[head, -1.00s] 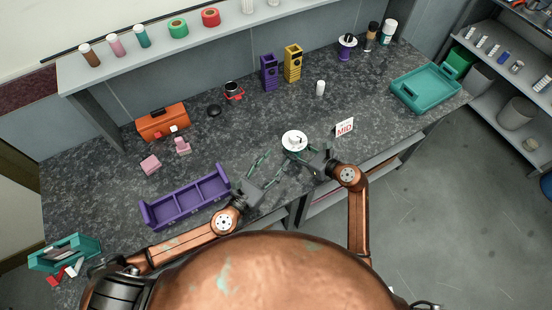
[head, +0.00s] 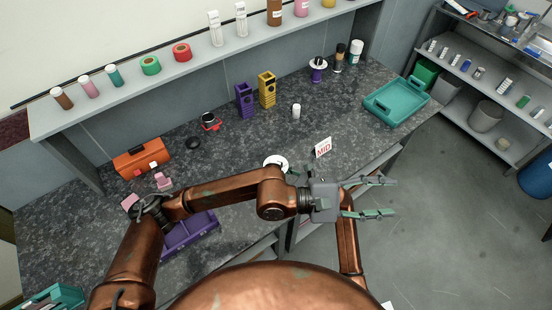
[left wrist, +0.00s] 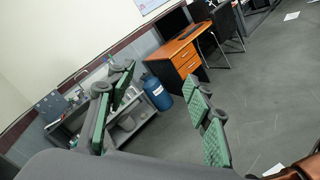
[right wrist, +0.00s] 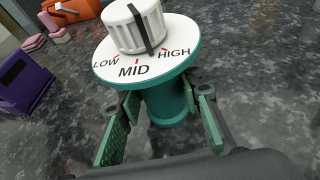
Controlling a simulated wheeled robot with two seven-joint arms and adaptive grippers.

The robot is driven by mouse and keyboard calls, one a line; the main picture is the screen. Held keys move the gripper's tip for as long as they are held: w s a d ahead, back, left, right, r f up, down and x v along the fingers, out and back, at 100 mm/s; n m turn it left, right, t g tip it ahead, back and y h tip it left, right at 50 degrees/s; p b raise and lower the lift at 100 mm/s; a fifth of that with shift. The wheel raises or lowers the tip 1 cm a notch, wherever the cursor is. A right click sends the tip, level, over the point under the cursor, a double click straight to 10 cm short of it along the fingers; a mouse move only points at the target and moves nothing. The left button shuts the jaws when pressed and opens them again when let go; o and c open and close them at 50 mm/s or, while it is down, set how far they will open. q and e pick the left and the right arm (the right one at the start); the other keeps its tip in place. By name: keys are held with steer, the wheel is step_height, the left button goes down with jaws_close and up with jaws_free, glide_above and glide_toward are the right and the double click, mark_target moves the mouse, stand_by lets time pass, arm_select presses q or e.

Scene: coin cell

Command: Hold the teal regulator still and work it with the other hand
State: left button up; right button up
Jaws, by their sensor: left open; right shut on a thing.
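The teal regulator (right wrist: 165,98) stands on the counter in the right wrist view. It has a white dial face (right wrist: 150,60) marked LOW, MID and HIGH and a white ribbed knob (right wrist: 136,26) with a black pointer line. My right gripper (right wrist: 158,122) is shut on its teal body below the dial. In the head view only part of the white dial (head: 276,162) shows behind my left arm. My left gripper (head: 378,198) is open and empty, raised in front of the counter to the right of the regulator. The left wrist view shows its spread fingers (left wrist: 160,118) with nothing between them.
A white MID sign (head: 323,147) stands right of the regulator. A teal tray (head: 398,103) is at the counter's right end. A purple bin (head: 190,235) lies partly under my left arm. Yellow (head: 267,90) and purple (head: 245,99) holders stand at the back.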

arm_select(q)
steer(key=w+d+f+y, duration=0.2)
steer(key=w+f+y, duration=0.3)
steer(key=f+y, duration=0.15)
arm_select(e)
steer(key=shift+d, duration=0.1)
arm_select(q)
steer(key=n+y, duration=1.2)
steer(key=n, duration=0.5)
glide_toward(276, 161)
steer(key=shift+g+h, duration=0.25)
steer(key=shift+g, duration=0.05)
steer(key=f, duration=0.9)
steer(key=shift+w+a, duration=0.2)
steer(key=shift+w, duration=0.1)
